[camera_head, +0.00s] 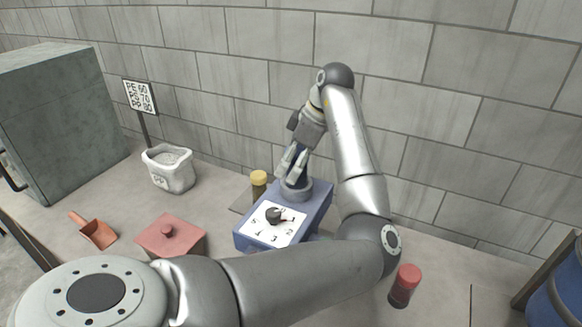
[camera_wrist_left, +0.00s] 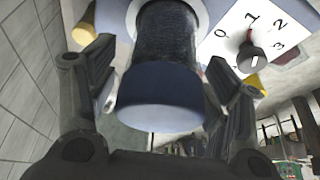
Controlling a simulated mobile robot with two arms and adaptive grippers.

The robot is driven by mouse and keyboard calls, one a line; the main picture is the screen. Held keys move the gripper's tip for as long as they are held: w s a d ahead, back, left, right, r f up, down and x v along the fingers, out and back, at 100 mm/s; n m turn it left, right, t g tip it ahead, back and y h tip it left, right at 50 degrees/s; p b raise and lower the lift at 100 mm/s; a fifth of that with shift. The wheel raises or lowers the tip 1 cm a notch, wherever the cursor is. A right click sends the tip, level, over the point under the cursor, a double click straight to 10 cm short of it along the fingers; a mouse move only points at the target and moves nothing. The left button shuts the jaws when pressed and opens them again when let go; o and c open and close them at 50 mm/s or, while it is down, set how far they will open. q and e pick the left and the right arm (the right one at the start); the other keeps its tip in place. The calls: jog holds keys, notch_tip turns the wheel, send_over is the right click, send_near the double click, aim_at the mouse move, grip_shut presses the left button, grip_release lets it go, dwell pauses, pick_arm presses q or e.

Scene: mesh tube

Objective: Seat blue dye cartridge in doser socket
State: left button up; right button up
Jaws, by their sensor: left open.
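The blue dye cartridge (camera_wrist_left: 160,95) has a dark, granular-looking clear body and a blue cap. In the left wrist view its far end meets the pale ring of the doser socket (camera_wrist_left: 200,12); how deep it sits is hidden. In the head view a little of the cartridge (camera_head: 297,181) shows above the grey socket (camera_head: 296,192) at the back of the blue doser (camera_head: 312,214). My left gripper (camera_head: 291,164) is open, with its fingers on either side of the cartridge and visible gaps to the cap. My right gripper is not in view.
The doser has a numbered dial (camera_head: 273,215) at its front. A yellow-capped cartridge (camera_head: 258,184) stands left of it, and a red-capped one (camera_head: 404,285) stands at the right. A red lidded box (camera_head: 171,240), a scoop (camera_head: 94,231) and a white bag (camera_head: 168,170) are at the left.

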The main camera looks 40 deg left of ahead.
pick_arm(q)
jog(key=b+v, duration=0.1)
jog(key=v, duration=1)
jog(key=shift+f, duration=0.1)
